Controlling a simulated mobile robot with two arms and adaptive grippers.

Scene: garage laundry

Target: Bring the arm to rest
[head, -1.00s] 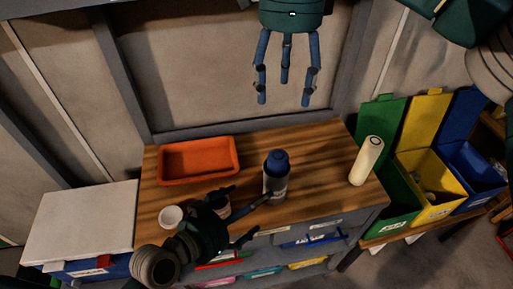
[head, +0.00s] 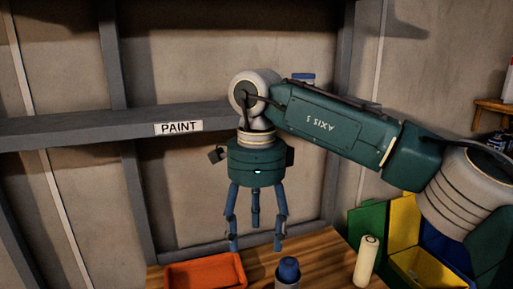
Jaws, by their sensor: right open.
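My right gripper (head: 256,240) hangs fingers-down in the middle of the head view, with its blue fingers spread open and nothing between them. It is in front of the wall, above the wooden workbench (head: 325,262). My right arm (head: 330,118) reaches in from the right, its green link crossing to the wrist. My left gripper is out of view.
An orange tray (head: 200,272), a blue-capped bottle (head: 288,270) and a cream cylinder (head: 366,262) stand on the bench. Green (head: 368,222) and yellow (head: 405,222) bins are at right. A grey shelf (head: 75,133) labelled PAINT runs along the wall.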

